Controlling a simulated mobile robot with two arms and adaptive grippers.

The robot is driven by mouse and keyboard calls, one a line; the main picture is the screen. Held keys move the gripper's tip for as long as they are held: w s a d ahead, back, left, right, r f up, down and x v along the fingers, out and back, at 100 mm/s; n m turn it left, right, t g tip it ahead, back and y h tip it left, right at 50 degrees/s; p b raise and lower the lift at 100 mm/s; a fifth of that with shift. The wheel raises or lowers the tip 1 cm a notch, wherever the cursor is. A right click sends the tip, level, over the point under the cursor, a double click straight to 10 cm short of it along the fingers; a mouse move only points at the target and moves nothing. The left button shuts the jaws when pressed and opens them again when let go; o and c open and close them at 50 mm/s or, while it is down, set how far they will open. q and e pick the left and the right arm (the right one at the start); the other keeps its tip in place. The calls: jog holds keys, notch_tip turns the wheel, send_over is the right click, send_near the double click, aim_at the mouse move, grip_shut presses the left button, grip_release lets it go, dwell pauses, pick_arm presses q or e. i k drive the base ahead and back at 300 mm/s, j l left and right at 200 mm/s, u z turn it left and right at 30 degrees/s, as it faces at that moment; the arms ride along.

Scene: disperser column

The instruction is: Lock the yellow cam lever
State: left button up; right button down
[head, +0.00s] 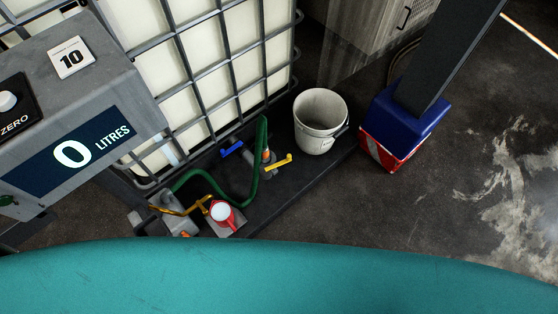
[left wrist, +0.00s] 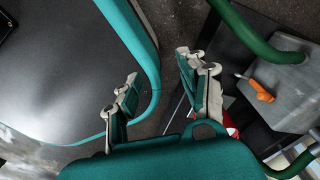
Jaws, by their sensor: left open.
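The yellow cam lever (head: 279,166) sticks out to the right of a grey coupling (head: 262,168) low in front of the caged tank in the head view. A blue lever (head: 232,148) sticks out on the coupling's left side. A green hose (head: 263,130) rises beside the coupling and loops left; hose also shows in the left wrist view (left wrist: 262,40). I cannot make out the yellow lever in the left wrist view. My left gripper (left wrist: 158,68) is open with nothing between its fingers. Neither gripper shows in the head view.
A white bucket (head: 321,120) stands right of the coupling. A post with a blue and red base (head: 398,125) is farther right. The caged tank (head: 215,75) and a display panel (head: 80,150) reading 0 LITRES stand left. In the left wrist view, an orange-handled part (left wrist: 261,91) lies on a grey block.

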aim_at(288, 159)
jog(key=i+l+u, duration=0.2)
jog(key=i+l, duration=0.25)
jog(key=i+l+u, duration=0.15)
jog(key=i+l, duration=0.25)
jog(key=l, duration=0.2)
